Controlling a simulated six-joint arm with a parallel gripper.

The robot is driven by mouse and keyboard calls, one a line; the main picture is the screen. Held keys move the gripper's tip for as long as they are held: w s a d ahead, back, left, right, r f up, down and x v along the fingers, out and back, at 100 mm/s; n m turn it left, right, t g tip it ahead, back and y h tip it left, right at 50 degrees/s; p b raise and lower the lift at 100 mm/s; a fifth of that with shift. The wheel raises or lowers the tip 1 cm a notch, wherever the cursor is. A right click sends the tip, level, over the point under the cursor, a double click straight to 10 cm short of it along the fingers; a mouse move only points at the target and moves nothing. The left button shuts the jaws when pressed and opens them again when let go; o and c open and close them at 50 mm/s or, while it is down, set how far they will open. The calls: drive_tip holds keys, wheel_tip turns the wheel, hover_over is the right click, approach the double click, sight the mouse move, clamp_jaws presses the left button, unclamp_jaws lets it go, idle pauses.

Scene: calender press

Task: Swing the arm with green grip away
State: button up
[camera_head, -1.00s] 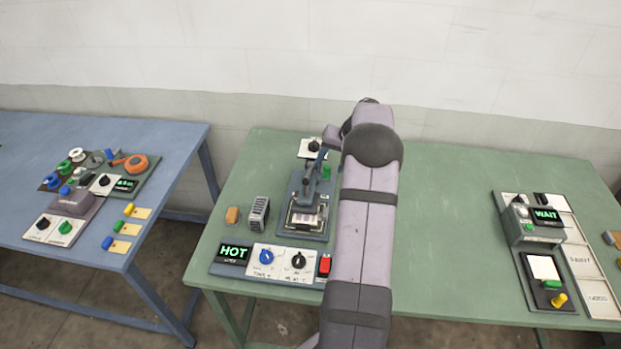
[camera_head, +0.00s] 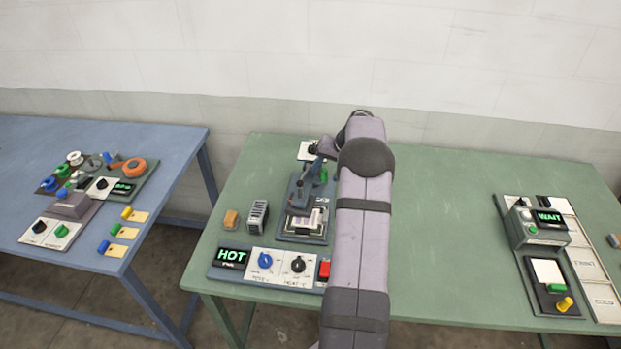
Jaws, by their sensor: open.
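The press (camera_head: 303,226) stands on the left part of the green table, with a blue-grey arm (camera_head: 309,177) rising over its back. A small green grip (camera_head: 323,175) shows at the right of that arm, close to my forearm. My own arm reaches across the table just right of the press and covers whatever lies behind it. My gripper (camera_head: 320,149) is at the far end, bent to the left, above and behind the green grip. It is open; its fingers are small and partly hidden, and I cannot tell whether they touch the grip or the press arm.
In front of the press is a panel with a HOT display (camera_head: 231,257), a blue knob (camera_head: 265,260), a black knob (camera_head: 298,264) and a red switch (camera_head: 324,270). A WAIT station (camera_head: 548,217) stands at the right. The table between is clear. A blue table (camera_head: 50,265) is at left.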

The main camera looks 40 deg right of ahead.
sight(307, 178)
drive_tip(key=shift+w+a, duration=0.2)
drive_tip(key=shift+a, duration=0.45)
drive_tip(key=shift+w+a+b, duration=0.25)
drive_tip(key=shift+a+b, duration=0.1)
drive_tip(key=shift+a, duration=0.15)
drive_tip(key=shift+w+a, duration=0.25)
drive_tip(key=shift+a, duration=0.3)
drive_tip(key=shift+w, duration=0.1)
drive_tip(key=shift+w+a, duration=0.35)
drive_tip(key=shift+a, duration=0.1)
idle(0.4)
